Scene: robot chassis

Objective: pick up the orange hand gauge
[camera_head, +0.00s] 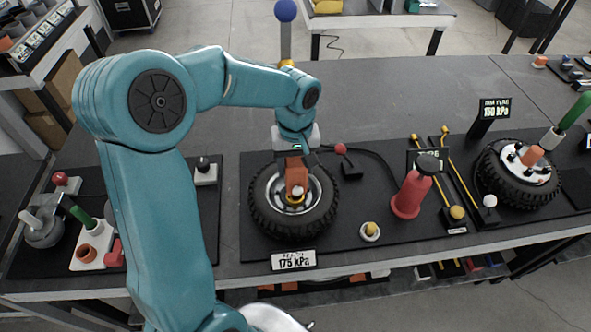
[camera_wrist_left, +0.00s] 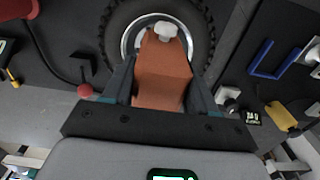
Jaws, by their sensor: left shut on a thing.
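The orange hand gauge (camera_head: 296,174) is a blocky orange body with a pale round tip. It is upright over the hub of the left tire (camera_head: 262,213) in the head view. My left gripper (camera_head: 295,158) comes down from above and is shut on the gauge's upper part. In the left wrist view the gauge (camera_wrist_left: 162,75) sits between the two dark fingers of the gripper (camera_wrist_left: 163,88), its pale tip pointing toward the wheel. I cannot tell whether the tip touches the hub. My right gripper does not show.
A sign reading 175 kPa (camera_head: 293,260) stands before the tire. A red pump-like cylinder (camera_head: 411,190), yellow-knobbed levers (camera_head: 457,212) and a second tire (camera_head: 517,172) stand to the right. A blue ball on a post (camera_head: 286,12) rises behind. The table's back middle (camera_head: 400,95) is clear.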

